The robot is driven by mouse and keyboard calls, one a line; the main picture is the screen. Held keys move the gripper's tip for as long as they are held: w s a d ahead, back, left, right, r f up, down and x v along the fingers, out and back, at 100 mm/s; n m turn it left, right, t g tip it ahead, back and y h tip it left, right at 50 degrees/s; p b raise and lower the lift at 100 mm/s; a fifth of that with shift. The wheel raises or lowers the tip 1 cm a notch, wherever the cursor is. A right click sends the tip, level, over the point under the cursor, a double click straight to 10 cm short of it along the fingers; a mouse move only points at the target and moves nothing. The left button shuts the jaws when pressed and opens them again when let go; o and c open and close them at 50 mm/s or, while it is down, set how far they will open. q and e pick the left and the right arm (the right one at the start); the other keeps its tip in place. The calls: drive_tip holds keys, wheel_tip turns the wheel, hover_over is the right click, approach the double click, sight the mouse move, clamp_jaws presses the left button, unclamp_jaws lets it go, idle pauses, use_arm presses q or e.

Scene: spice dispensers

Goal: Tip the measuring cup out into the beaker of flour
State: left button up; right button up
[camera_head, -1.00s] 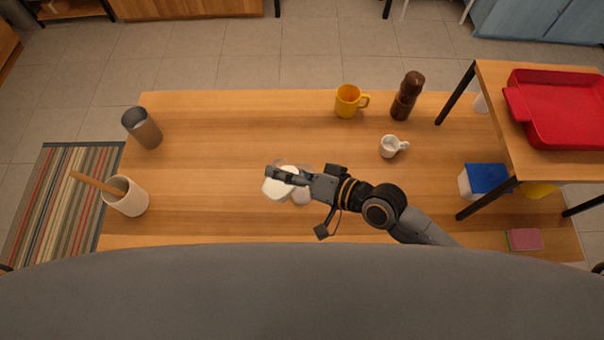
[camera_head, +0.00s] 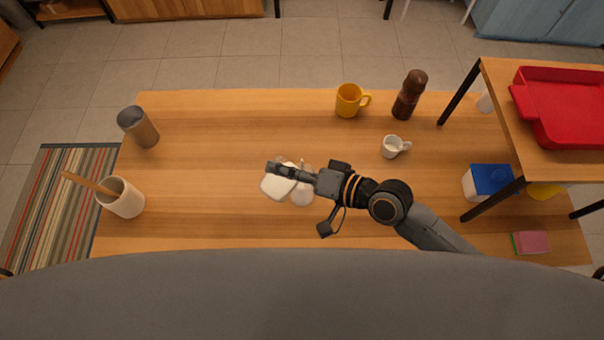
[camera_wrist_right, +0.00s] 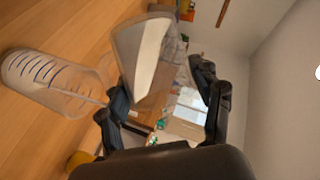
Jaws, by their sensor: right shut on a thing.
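My right gripper (camera_head: 285,172) is shut on a clear measuring cup (camera_wrist_right: 150,55) with a white filling or white inner face. In the head view the cup (camera_head: 277,188) shows as a white shape beneath the fingers, and it looks tilted. A clear beaker with blue marks (camera_wrist_right: 40,78) stands on the table close beside the held cup in the right wrist view. In the head view the beaker (camera_head: 302,195) is partly hidden by my gripper. I cannot tell whether anything is flowing between them. My left gripper is not in view.
A yellow mug (camera_head: 347,100), a brown grinder (camera_head: 409,95) and a small white cup (camera_head: 391,147) stand behind on the right. A grey tumbler (camera_head: 138,127) and a white crock with a wooden handle (camera_head: 124,200) stand left. A raised shelf with a red tray (camera_head: 565,105) is at right.

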drive_tip(key=shift+s+b, duration=0.2)
drive_tip(key=shift+b, duration=0.15)
drive_tip(key=shift+w+f, duration=0.1)
drive_tip(key=shift+w+f, duration=0.1)
drive_tip(key=shift+w, duration=0.1)
drive_tip(key=shift+s+m+b, duration=0.25)
drive_tip(key=shift+m+b, duration=0.05)
drive_tip(key=shift+b, duration=0.15)
drive_tip(key=shift+w+d+f+b, duration=0.1)
drive_tip(key=shift+w+f+b, duration=0.05)
drive_tip(key=shift+w+b, duration=0.15)
drive_tip(key=shift+s+y, duration=0.25)
drive_tip(key=shift+y, duration=0.05)
drive_tip(key=shift+w+m+b, duration=0.25)
drive_tip(key=shift+m+b, duration=0.05)
